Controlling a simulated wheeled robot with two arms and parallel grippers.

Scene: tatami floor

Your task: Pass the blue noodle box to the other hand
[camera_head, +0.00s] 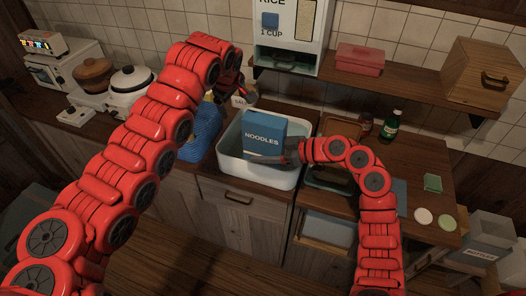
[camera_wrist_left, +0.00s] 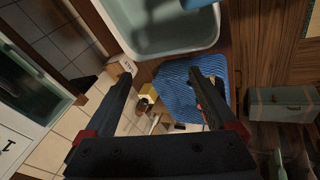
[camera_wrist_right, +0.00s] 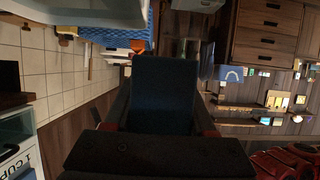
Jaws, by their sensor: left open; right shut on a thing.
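The blue noodle box (camera_head: 264,134), lettered NOODLES, stands in or just above the white tub (camera_head: 228,163) in the head view. My right gripper (camera_head: 291,153) is shut on the box at its lower right. In the right wrist view the box (camera_wrist_right: 162,95) fills the space between the fingers. My left gripper (camera_head: 236,92) is open and empty, up and to the left of the box, apart from it. In the left wrist view its fingers (camera_wrist_left: 165,78) are spread above the counter, with the tub (camera_wrist_left: 160,50) beyond. Whether the box touches the tub's bottom is hidden.
A blue ribbed cloth (camera_head: 201,131) lies left of the tub. A rice dispenser (camera_head: 290,38) is on the wall behind. A rice cooker (camera_head: 130,84) stands at the left. A green bottle (camera_head: 391,124) and a dark tray (camera_head: 330,178) are to the right.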

